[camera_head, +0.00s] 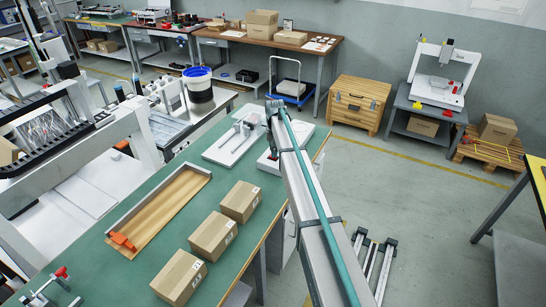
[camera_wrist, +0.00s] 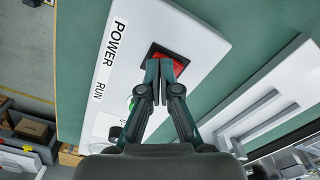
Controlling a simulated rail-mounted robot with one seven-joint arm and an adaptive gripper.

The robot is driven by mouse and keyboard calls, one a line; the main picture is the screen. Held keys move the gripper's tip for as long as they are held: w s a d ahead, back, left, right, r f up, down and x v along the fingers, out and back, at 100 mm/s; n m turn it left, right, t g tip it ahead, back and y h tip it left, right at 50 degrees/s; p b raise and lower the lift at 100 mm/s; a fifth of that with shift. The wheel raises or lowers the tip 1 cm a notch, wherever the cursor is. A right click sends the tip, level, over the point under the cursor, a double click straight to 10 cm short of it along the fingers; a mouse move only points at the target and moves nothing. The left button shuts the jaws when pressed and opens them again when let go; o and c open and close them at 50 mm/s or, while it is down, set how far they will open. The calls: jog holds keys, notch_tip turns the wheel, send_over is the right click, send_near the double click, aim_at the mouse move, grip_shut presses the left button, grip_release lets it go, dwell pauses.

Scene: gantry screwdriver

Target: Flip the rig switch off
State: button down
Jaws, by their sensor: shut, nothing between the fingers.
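The rig switch (camera_wrist: 178,62) is a red rocker in a dark frame on a white panel (camera_wrist: 210,35) marked POWER and RUN in the wrist view. My gripper (camera_wrist: 160,70) is shut and empty, with its fingertips over the switch and hiding part of it. I cannot tell whether they touch it or which way the rocker is tilted. A green button (camera_wrist: 132,103) and a dark knob (camera_wrist: 115,132) sit lower on the panel, partly hidden by my gripper. In the head view my arm covers most of the panel (camera_head: 265,163) at the green table's right edge.
On the green table (camera_head: 165,225) are a white plate (camera_head: 222,150) with grey bars beside the panel, a wooden tray (camera_head: 165,212) with an orange part, and three cardboard boxes (camera_head: 210,237). Open floor (camera_head: 380,200) lies to the right.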

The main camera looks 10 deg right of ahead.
jog(key=shift+f, duration=0.2)
jog(key=shift+r+p, duration=1.55)
jog(key=shift+r, duration=1.95)
jog(key=shift+r, duration=0.1)
